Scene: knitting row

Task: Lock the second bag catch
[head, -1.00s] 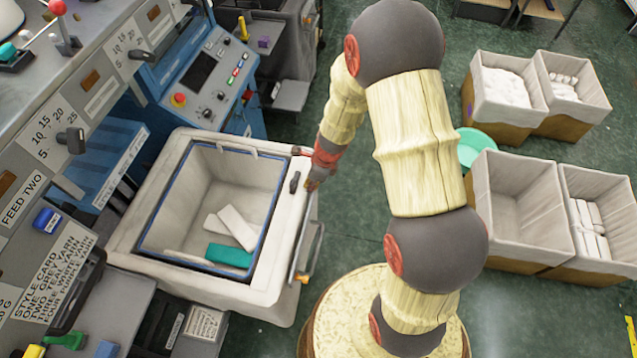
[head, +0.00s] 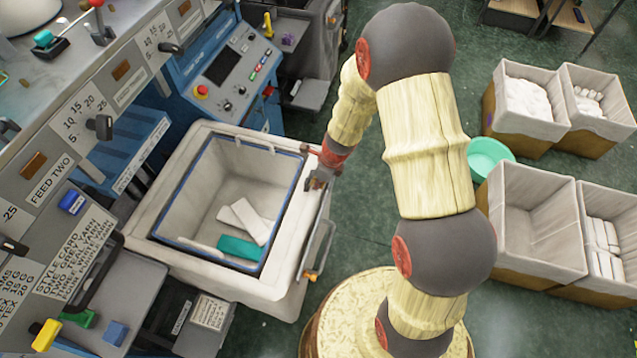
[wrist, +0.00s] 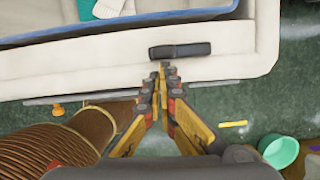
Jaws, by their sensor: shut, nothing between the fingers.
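The bag bin (head: 180,250) is a white tub with a blue-edged liner, in the middle left of the head view. A dark bar-shaped catch (wrist: 180,50) lies flat on its pale rim in the wrist view, running roughly left to right there. My gripper (wrist: 163,68) is shut and empty, its fingertips just below the catch's left part in that view. I cannot tell whether they touch it. In the head view my gripper (head: 316,182) is at the bin's right rim and largely hides the catch.
White and teal blocks (head: 238,247) lie inside the bin. A blue machine panel (head: 225,75) stands behind it, and a grey machine front runs along the left. Lined boxes (head: 535,230) and a green basin (head: 487,157) are on the right. Green floor lies between.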

